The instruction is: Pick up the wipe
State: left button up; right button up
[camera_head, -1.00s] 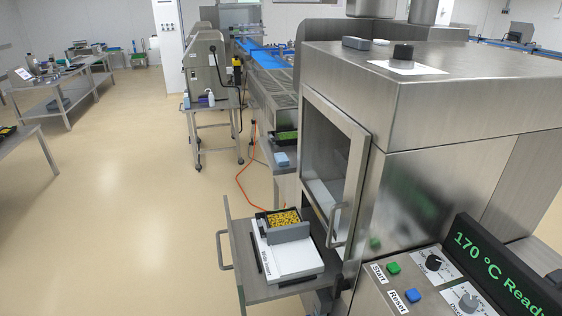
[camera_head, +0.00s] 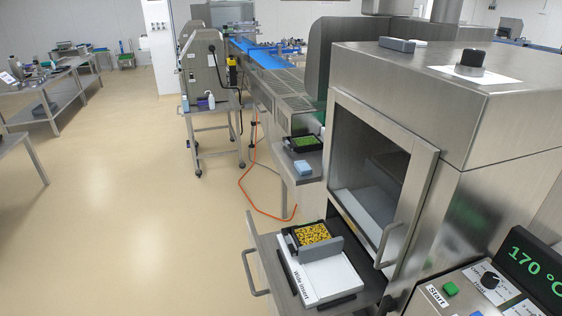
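A small light-blue folded block (camera_head: 303,169), which looks like the wipe, lies on the grey side shelf (camera_head: 287,181) left of the sealer. It is near the shelf's front edge, just in front of a black tray of green food (camera_head: 303,143). Another small bluish item (camera_head: 185,104) stands on the cart farther back; I cannot tell what it is. Neither of my grippers is in view.
The steel sealer (camera_head: 520,120) with its glass door (camera_head: 370,165) fills the right. Its drawer (camera_head: 262,251) is pulled out, holding a white "Wide insert" (camera_head: 318,280) and a tray of yellow food (camera_head: 312,234). An orange cable (camera_head: 250,195) lies on the floor. Floor at left is clear.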

aim_at(302, 167)
jog(key=i+j, duration=0.2)
jog(key=j, duration=0.15)
jog(key=i+j, duration=0.15)
jog(key=j, duration=0.25)
jog(key=i+j, duration=0.2)
jog(key=j, duration=0.15)
jog(key=i+j, duration=0.15)
jog(key=j, duration=0.25)
jog(key=i+j, duration=0.2)
jog(key=j, duration=0.15)
jog(key=i+j, duration=0.15)
jog(key=j, duration=0.2)
jog(key=i+j, duration=0.2)
jog(key=j, duration=0.2)
jog(key=i+j, duration=0.15)
jog(key=j, duration=0.2)
